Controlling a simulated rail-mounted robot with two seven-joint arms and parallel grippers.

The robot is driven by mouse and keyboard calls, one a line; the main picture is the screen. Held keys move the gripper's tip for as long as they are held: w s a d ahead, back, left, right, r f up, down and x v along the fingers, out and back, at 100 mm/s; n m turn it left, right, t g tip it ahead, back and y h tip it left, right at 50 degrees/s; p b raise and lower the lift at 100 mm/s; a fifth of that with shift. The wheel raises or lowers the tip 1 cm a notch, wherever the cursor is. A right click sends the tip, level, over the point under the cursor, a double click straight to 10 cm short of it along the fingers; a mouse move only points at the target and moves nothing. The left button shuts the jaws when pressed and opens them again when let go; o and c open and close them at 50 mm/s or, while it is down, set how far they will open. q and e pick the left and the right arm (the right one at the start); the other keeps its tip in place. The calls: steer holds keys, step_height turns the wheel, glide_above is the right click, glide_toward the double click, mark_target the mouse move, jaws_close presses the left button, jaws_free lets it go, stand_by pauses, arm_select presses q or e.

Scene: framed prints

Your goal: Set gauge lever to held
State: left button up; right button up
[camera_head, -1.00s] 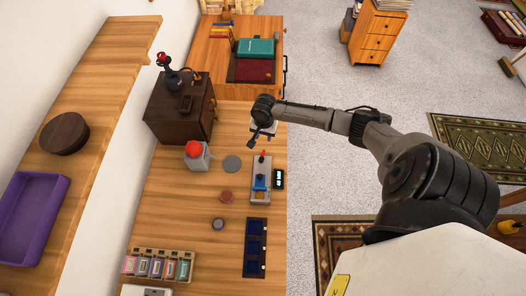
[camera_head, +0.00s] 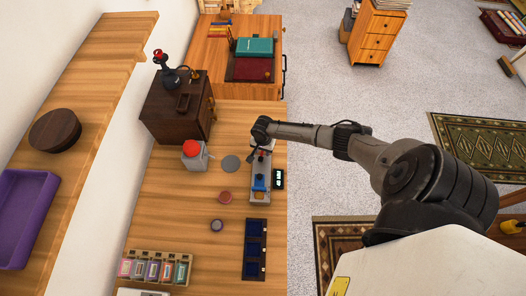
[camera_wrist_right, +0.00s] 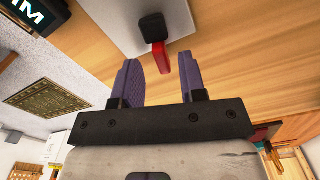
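The gauge (camera_head: 260,193) is a light grey plate with a blue part, standing on the wooden bench beside a small black display (camera_head: 279,180). Its red lever (camera_wrist_right: 160,58) rises from a black block (camera_wrist_right: 152,27) in the right wrist view. I see no finger closed on the lever. My left gripper is out of view.
A grey box with a red button (camera_head: 194,154) and a grey disc (camera_head: 230,163) lie left of the gauge. A blue tray (camera_head: 255,249) lies nearer me. A dark cabinet (camera_head: 175,115) stands at the back left. The bench's right edge is close to the gauge.

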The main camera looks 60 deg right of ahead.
steer(key=shift+f, duration=0.5)
jaws_close()
